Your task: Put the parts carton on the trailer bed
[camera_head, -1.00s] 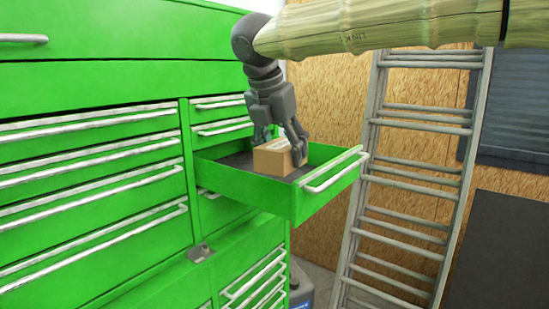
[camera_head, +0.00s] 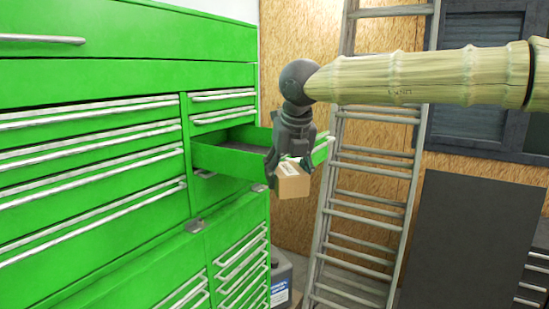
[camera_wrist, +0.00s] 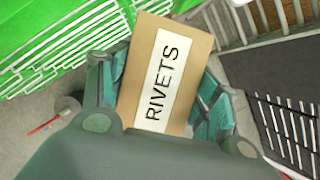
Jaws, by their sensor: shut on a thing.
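The parts carton (camera_head: 293,183) is a small brown box with a white label. In the wrist view the carton (camera_wrist: 190,45) shows the word RIVETS on that label. My gripper (camera_head: 290,168) is shut on the carton and holds it in the air, in front of the open drawer (camera_head: 225,160) of the green cabinet. In the wrist view my gripper's fingers (camera_wrist: 163,95) are on both sides of the carton. The trailer bed is not clearly seen in these views.
The green tool cabinet (camera_head: 90,75) fills the left, with its drawer sticking out behind my gripper. A metal ladder (camera_head: 362,212) leans against the wooden wall. A dark panel (camera_head: 465,245) stands at right. A grey container (camera_head: 281,280) is on the floor by the cabinet.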

